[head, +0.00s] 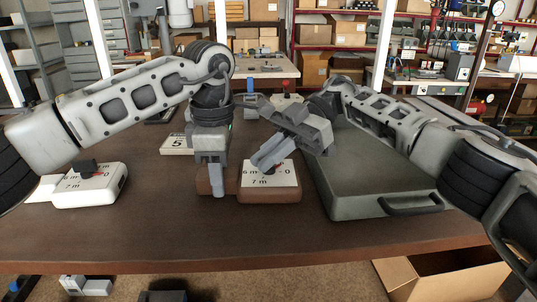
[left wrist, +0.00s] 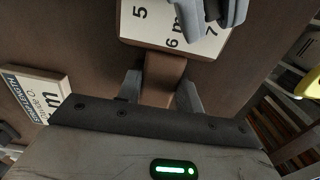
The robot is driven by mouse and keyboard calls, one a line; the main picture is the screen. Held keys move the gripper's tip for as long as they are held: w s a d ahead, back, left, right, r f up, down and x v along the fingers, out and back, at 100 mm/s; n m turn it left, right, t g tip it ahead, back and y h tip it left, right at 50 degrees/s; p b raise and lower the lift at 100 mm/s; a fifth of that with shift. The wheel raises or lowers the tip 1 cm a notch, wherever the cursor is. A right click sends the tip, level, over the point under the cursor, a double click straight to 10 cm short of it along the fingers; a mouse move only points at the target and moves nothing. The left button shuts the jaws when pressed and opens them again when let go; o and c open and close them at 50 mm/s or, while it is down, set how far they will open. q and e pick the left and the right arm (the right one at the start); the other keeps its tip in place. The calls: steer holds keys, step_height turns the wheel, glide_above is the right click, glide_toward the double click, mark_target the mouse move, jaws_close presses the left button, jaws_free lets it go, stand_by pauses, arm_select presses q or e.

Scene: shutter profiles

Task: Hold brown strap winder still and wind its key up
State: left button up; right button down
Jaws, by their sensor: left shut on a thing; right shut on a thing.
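The brown strap winder (head: 270,195) stands on the table near its front edge. Its white dial face (head: 287,178) carries numbers, and part of it also shows in the left wrist view (left wrist: 150,28). My left gripper (head: 216,184) is shut on the brown block at the winder's left side (left wrist: 160,80), with a finger on either side of it. My right gripper (head: 262,163) reaches down over the dial and is shut on the key, mostly hidden by the fingers.
A white winder (head: 92,188) with a dark key stands at the left. Another pale-faced one (head: 174,146) lies behind my left gripper. A large grey-green case (head: 365,180) fills the right side, close to the brown winder. The front left tabletop is clear.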

stand_by(0.3)
steer(key=c, duration=1.5)
jaws_free()
